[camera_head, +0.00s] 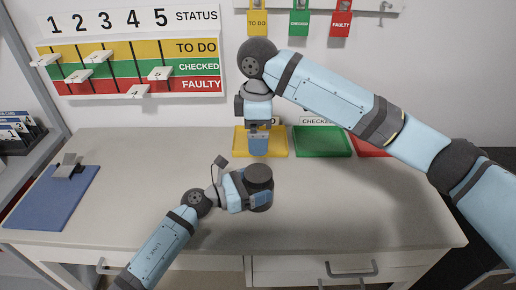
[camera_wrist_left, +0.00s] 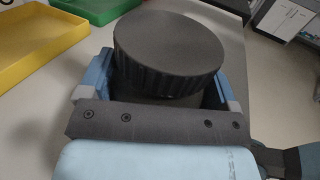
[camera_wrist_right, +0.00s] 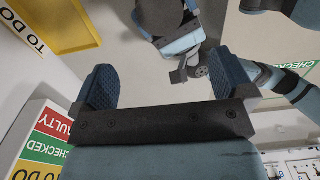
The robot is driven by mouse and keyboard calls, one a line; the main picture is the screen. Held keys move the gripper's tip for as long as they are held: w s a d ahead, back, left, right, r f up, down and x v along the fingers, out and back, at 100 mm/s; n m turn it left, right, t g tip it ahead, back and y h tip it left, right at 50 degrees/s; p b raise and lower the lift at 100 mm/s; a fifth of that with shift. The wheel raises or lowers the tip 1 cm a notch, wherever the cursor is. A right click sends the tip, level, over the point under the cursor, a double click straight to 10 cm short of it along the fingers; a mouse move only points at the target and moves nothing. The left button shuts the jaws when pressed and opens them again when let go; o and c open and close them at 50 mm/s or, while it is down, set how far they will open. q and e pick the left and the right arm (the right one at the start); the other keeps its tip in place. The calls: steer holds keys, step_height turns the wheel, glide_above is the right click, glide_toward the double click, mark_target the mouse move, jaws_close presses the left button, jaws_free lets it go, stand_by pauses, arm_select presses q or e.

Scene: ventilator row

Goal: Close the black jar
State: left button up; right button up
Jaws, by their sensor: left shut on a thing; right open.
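The black jar (camera_head: 258,174) has a round, flat black top with a ribbed rim. It is in my left gripper (camera_head: 261,198), above the front middle of the table. In the left wrist view, the black top (camera_wrist_left: 168,45) shows between the two blue fingers. The lower part of the jar is mostly hidden by the gripper, so I cannot tell how tightly the top sits. My right gripper (camera_head: 258,146) points down behind the jar, in front of the yellow tray. Its fingers (camera_wrist_right: 166,82) are apart with nothing between them. The jar (camera_wrist_right: 160,15) shows beyond them at the picture's top.
A yellow tray (camera_head: 279,142), a green tray (camera_head: 322,141) and a red tray (camera_head: 370,146) stand along the back of the table (camera_head: 340,215). A blue clipboard (camera_head: 50,203) lies at the left. A status board (camera_head: 130,58) hangs on the wall. The right front of the table is clear.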

step_height(320, 180, up, 4)
steer(key=shift+f, duration=0.1)
arm_select(q)
steer(key=o, duration=1.5)
steer(key=shift+o, duration=0.2)
steer(key=b+v, duration=0.1)
steer(key=v, duration=1.2)
steer(key=shift+s+a, duration=0.15)
steer(key=shift+a, duration=0.2)
arm_select(e)
steer(key=shift+f, duration=0.4)
